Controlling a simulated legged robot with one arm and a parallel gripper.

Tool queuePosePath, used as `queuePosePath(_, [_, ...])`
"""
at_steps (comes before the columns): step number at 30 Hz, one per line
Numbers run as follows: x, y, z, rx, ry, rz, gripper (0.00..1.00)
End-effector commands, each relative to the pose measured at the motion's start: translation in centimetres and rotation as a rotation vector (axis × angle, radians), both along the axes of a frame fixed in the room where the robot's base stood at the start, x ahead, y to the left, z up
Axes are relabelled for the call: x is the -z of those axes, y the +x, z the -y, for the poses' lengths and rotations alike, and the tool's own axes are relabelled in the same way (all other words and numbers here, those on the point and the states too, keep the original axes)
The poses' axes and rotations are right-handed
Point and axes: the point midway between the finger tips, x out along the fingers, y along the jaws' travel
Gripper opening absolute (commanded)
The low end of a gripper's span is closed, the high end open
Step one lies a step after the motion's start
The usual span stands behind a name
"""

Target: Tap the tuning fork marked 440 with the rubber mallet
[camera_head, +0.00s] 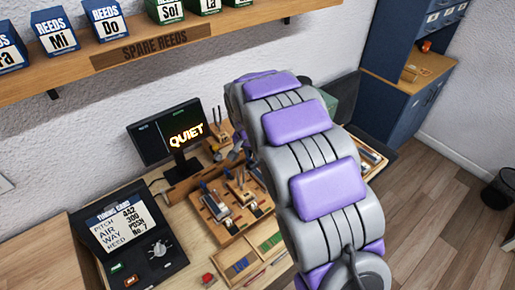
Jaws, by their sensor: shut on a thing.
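My own grey and purple arm fills the middle and right of the head view and covers part of the workbench (190,272). My gripper does not show; it is hidden behind the arm or out of frame. I cannot make out a rubber mallet. A wooden tray (226,236) on the bench holds small metal and wooden pieces, but they are too small to identify. I cannot pick out a tuning fork or read a 440 mark.
A monitor (163,138) reading QUIET stands at the back. A tuning card unit (125,235) with a dial sits at left. A wooden shelf (150,52) of reed boxes hangs above. A blue cabinet (400,105) stands at right, with open wooden floor (440,215) before it.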

Motion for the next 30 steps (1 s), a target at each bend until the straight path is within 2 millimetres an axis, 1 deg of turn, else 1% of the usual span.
queuePosePath(12, [0.0, 0.0, 0.6, 0.001, 0.006, 0.002, 0.0])
queuePosePath(20, [0.1, -0.3, -0.3, -0.001, 0.001, 0.002, 0.0])
queuePosePath(26, [0.1, -1.5, -2.1, -0.002, 0.001, 0.002, 0.0])
queuePosePath(30, [0.1, -1.2, -1.6, 0.001, 0.004, 0.001, 0.0])
